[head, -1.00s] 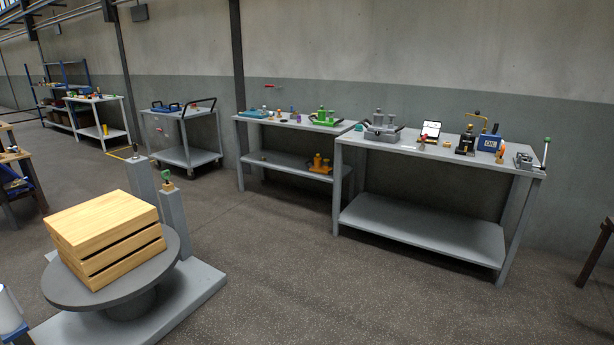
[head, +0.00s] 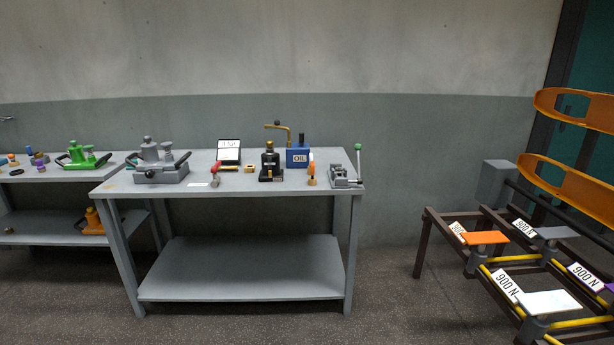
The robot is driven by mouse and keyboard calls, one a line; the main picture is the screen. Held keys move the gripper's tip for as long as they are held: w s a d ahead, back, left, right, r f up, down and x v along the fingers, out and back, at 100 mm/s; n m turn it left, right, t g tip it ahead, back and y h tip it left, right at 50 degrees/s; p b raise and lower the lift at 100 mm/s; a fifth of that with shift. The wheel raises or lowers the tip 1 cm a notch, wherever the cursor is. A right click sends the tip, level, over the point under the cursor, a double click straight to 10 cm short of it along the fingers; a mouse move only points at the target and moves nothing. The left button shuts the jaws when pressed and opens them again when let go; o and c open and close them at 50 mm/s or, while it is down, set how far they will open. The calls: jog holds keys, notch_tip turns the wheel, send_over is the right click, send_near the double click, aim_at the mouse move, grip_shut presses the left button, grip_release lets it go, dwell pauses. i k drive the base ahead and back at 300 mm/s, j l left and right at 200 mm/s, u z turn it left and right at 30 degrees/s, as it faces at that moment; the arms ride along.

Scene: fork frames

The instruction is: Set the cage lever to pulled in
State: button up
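No cage is plainly visible, and I cannot tell which part is the cage lever. An upright lever with a green knob (head: 358,147) stands at the right end of the grey workbench (head: 230,197), beside a small grey metal fixture (head: 345,178). A bent yellow-brown handle (head: 280,127) rises at the back of the bench near a blue box marked OIL (head: 298,157). My gripper is not in view.
The bench also bears a grey device (head: 160,172), a black device (head: 269,172) and an orange-topped tool (head: 312,168). A second bench (head: 60,175) stands left. A dark frame (head: 420,245) with "900 N" plates stands right. Floor between is clear.

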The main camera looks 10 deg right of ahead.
aim_at(358, 147)
jog(key=i+l, duration=0.1)
jog(key=i, duration=0.8)
jog(key=i+l, duration=0.1)
jog(key=i, duration=0.85)
